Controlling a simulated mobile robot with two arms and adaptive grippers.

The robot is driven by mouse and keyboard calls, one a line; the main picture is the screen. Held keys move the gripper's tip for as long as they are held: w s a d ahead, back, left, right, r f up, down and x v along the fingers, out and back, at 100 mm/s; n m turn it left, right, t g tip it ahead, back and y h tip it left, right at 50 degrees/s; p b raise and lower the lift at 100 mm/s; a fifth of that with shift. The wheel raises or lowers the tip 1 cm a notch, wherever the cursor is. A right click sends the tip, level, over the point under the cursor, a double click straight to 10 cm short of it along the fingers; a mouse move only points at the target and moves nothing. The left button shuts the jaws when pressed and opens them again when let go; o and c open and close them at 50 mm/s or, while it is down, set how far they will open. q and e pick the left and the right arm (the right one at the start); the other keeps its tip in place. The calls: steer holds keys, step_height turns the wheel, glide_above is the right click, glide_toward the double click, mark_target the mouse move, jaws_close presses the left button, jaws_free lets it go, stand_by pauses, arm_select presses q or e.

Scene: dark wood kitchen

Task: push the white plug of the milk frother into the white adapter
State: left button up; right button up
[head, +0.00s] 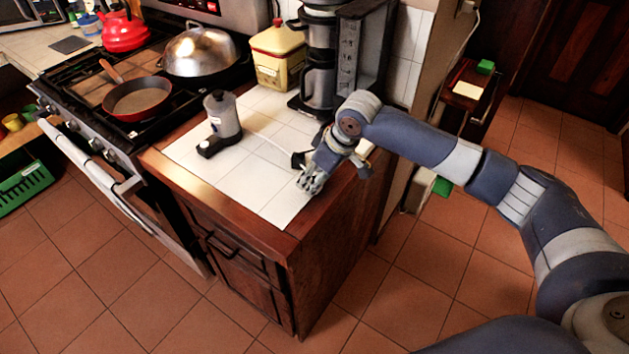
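The milk frother (222,117), a grey jug with a dark lid on a black base, stands upright on the white tiled counter (262,182). A thin pale cord (268,141) runs from it across the tiles towards my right gripper (309,182). The gripper is low over the right part of the counter, fingers pointing down and towards the front. A small dark piece (298,159) shows just left of it. I cannot make out the white plug or the white adapter; the gripper and wrist may hide them. Whether the fingers are shut is too small to tell. My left gripper is not in view.
A dark coffee machine (341,60) stands close behind my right wrist. A yellow canister (278,55) is at the back of the counter. A stove with a red pan (137,98) and a domed lid (199,50) is to the left. The front tiles are clear.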

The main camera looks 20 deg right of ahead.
steer(key=shift+x, duration=0.75)
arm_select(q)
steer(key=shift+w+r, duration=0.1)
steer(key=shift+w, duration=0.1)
arm_select(e)
steer(key=shift+c, duration=0.3)
steer(key=c, duration=1)
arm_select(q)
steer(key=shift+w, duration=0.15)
arm_select(e)
steer(key=shift+r, duration=0.1)
